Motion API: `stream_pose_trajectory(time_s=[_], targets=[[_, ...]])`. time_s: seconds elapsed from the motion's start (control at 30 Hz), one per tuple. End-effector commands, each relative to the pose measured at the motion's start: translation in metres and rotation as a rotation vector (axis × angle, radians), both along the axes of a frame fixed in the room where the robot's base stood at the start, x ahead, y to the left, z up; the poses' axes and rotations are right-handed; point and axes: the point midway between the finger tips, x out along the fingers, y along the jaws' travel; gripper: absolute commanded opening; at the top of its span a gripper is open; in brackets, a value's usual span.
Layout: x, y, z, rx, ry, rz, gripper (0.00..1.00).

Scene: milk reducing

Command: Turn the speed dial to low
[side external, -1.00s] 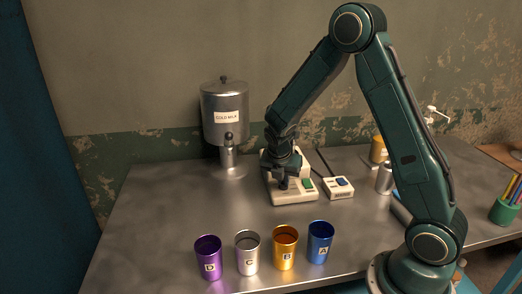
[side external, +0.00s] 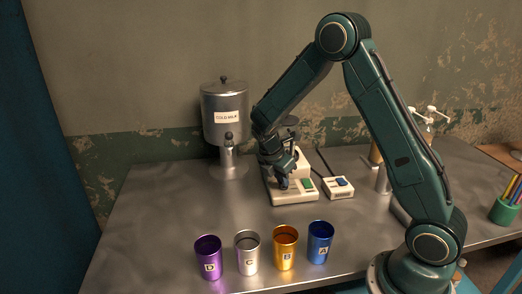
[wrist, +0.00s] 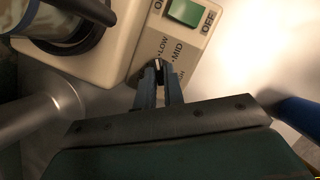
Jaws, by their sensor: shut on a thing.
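The cream appliance base (side external: 292,197) stands on the metal table, with a green switch (side external: 307,184) on its front. In the wrist view its panel (wrist: 207,45) shows the LOW and MID labels, another label partly covered by my fingers, and the green switch (wrist: 184,12) between ON and OFF. My gripper (side external: 284,184) reaches down to the panel, tilted. In the wrist view my gripper (wrist: 158,72) is shut on the small speed dial (wrist: 157,64) beside the LOW label. The fingers hide most of the dial, and I cannot tell its exact setting.
The COLD MILK dispenser (side external: 224,135) stands behind left. Purple (side external: 208,258), silver (side external: 247,253), gold (side external: 285,248) and blue (side external: 320,243) cups line the front. The table's left side is clear.

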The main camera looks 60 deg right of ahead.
Motion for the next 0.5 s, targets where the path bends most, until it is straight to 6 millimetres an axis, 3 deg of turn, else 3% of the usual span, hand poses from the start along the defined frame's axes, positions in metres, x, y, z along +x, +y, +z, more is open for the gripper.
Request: stream_pose_trajectory(time_s=[0.5], targets=[[0.0004, -0.0005, -0.0002, -0.001, 0.002, -0.083, 0.0]])
